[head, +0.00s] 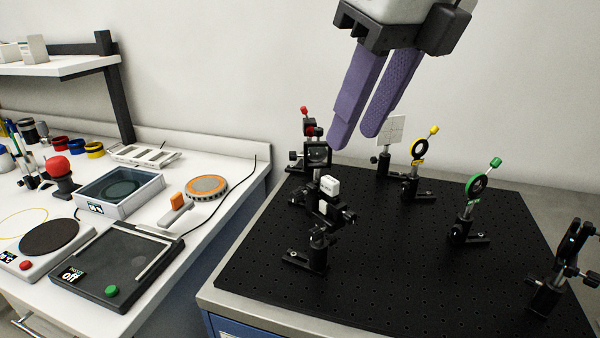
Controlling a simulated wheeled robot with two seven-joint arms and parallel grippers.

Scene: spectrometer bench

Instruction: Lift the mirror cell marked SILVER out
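Several optic mounts stand on the black breadboard (400,270). No SILVER label is readable, so I cannot tell which one is the marked mirror cell. A dark mount with a round optic (318,154) and red knobs stands at the back left. In front of it is a mount with a white block (330,185) on top. A yellow-ringed mount (418,150) and a green-ringed mount (476,187) stand to the right. My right gripper (355,137) points down above the back of the board, its two purple fingers slightly apart with nothing visible between them. My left gripper is out of view.
A white square target (390,130) stands behind the fingers' right side. A black mount (572,250) stands at the right edge. The left bench (215,215) holds a glass-topped box (120,190), a dark tray (118,262) and an orange disc (206,187). The board's front middle is clear.

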